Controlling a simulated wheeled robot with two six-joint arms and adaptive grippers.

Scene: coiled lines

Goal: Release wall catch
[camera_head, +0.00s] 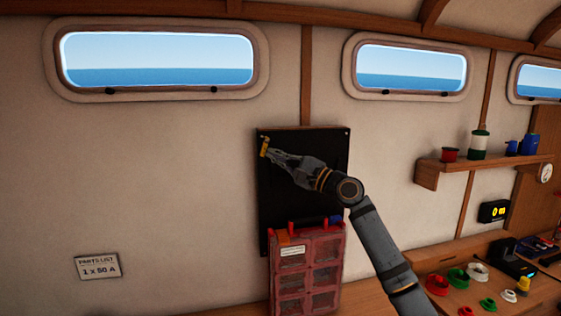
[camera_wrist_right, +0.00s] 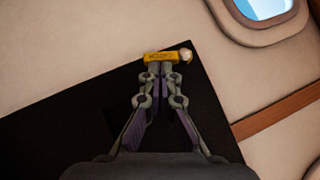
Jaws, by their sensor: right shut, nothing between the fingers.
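A yellow catch (camera_head: 264,147) sits at the upper left of a black wall panel (camera_head: 330,150). In the right wrist view the catch (camera_wrist_right: 160,57) is a small yellow bar with faint lettering and a pale rounded end at its right. My right gripper (camera_head: 272,154) is shut and empty, with its fingertips at the catch. In the right wrist view the fingertips (camera_wrist_right: 161,68) overlap the lower edge of the bar; I cannot tell whether they touch it. My left gripper is not in view.
A parts-list card (camera_head: 98,266) is on the wall at lower left. A wooden shelf (camera_head: 490,168) with spools and blue containers is at right. Several coloured round pieces lie on the bench at lower right.

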